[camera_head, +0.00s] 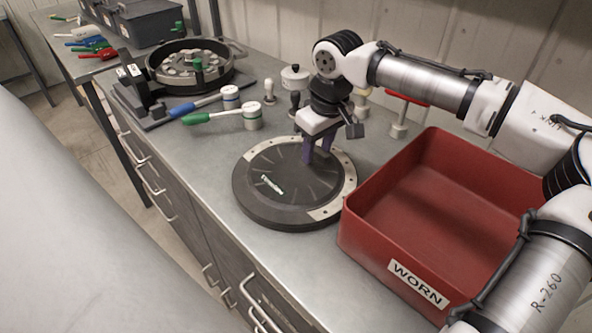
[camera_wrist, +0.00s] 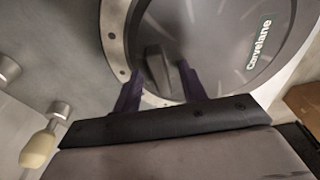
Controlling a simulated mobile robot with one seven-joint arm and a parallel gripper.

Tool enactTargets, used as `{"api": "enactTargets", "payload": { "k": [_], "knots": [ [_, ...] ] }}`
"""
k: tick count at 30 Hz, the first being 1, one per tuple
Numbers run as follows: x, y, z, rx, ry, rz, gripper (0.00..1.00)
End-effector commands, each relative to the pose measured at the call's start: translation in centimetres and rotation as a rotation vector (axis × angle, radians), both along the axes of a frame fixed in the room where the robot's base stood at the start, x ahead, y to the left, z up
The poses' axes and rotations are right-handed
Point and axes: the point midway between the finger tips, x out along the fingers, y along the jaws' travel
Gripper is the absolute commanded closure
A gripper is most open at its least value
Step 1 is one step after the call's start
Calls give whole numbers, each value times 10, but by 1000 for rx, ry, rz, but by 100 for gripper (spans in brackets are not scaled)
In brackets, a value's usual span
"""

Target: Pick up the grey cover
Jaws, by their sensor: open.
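The round dark grey cover (camera_head: 262,186) lies flat on the bench, with pale, drilled metal segments showing along parts of its edge. In the wrist view the cover (camera_wrist: 225,45) fills the upper part, with a "Corvelane" label and a raised dark grip (camera_wrist: 157,68). My gripper (camera_head: 317,157) is above the cover's far right part, pointing down. In the wrist view its two purple fingers (camera_wrist: 160,75) are apart, one on each side of the raised grip. I cannot tell whether either finger touches it. The gripper holds nothing.
A red bin marked "WORN" (camera_head: 402,266) stands close to the cover's right. Green-handled (camera_head: 212,117) and blue-handled (camera_head: 205,102) tools lie behind. A round open housing (camera_head: 160,78) stands at the back left. Small knobbed pieces stand behind my gripper. Some bench front-left is clear.

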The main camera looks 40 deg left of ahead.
Motion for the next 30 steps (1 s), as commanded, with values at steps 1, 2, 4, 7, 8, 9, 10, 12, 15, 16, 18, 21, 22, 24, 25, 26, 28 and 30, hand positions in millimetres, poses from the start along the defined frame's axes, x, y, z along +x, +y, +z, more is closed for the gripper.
{"api": "enactTargets", "payload": {
  "k": [1, 2, 4, 7, 8, 9, 10, 12, 15, 16, 18, 21, 22, 24, 25, 26, 28, 30],
  "knots": [
    [0, 0, 0, 0, 0, 0, 58],
    [0, 0, 0, 0, 0, 0, 58],
    [0, 0, 0, 0, 0, 0, 58],
    [0, 0, 0, 0, 0, 0, 70],
    [0, 0, 0, 0, 0, 0, 74],
    [0, 0, 0, 0, 0, 0, 79],
    [0, 0, 0, 0, 0, 0, 83],
    [0, 0, 0, 0, 0, 0, 92],
    [0, 0, 0, 0, 0, 0, 100],
    [0, 0, 1, 1, -1, 0, 100],
    [0, 0, 1, 1, -1, 0, 100],
    [0, 0, 1, 1, -1, 0, 100],
    [0, 0, 1, 1, -1, 0, 100],
    [0, 0, 3, 1, -1, 0, 100],
    [0, 0, 4, 1, -1, 0, 100],
    [0, 0, 6, 1, -1, 0, 100],
    [0, 1, 11, 1, -1, -1, 100],
    [0, 1, 19, 2, 0, -1, 100]
  ]
}}
